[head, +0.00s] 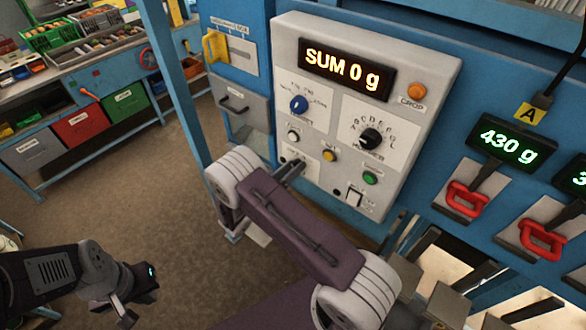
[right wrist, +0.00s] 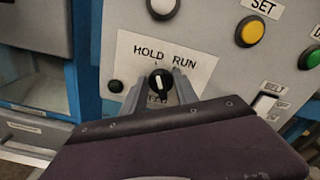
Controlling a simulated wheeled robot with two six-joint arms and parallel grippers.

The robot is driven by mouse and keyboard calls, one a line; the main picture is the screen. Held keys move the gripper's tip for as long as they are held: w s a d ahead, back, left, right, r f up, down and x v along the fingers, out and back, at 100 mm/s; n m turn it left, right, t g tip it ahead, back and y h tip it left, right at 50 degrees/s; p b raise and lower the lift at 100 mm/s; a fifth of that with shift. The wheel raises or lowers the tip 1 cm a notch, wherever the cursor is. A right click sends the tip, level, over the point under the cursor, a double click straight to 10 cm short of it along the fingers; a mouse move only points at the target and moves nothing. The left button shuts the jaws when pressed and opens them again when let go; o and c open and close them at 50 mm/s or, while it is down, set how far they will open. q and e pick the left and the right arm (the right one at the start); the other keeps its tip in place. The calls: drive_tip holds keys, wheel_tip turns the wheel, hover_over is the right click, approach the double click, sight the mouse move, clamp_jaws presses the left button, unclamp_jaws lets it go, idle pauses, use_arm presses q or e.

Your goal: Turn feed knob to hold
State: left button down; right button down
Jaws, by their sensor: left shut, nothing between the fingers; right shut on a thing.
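The feed knob (right wrist: 160,86) is small, round and black with a white pointer line. It sits on a white plate (right wrist: 205,72) marked HOLD at left and RUN at right. Its pointer looks nearly upright in the right wrist view; I cannot tell exactly which mark it meets. My right gripper (right wrist: 159,88) is shut on the knob, one finger on each side, and partly covers the label below. In the head view my right gripper (head: 292,172) reaches the panel's lower left and hides the knob. My left gripper (head: 125,303) is shut and empty, low over the floor at left.
The grey control panel (head: 440,75) has a display reading SUM 0 g, a blue knob (head: 298,104), a black dial (head: 370,138), and yellow (head: 330,155) and green (head: 370,178) buttons. A belt switch (right wrist: 265,103) is right of the feed plate. Red handles (head: 466,200) are further right.

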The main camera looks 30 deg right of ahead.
drive_tip(key=shift+w+r+n, duration=0.1)
drive_tip(key=shift+r+n, duration=0.15)
drive_tip(key=shift+n, duration=0.05)
drive_tip(key=c, duration=0.9)
unclamp_jaws()
drive_tip(key=shift+c, duration=0.2)
drive_tip(key=shift+a+f, duration=0.1)
drive_tip(key=b+v, duration=0.4)
drive_tip(key=v, duration=0.5)
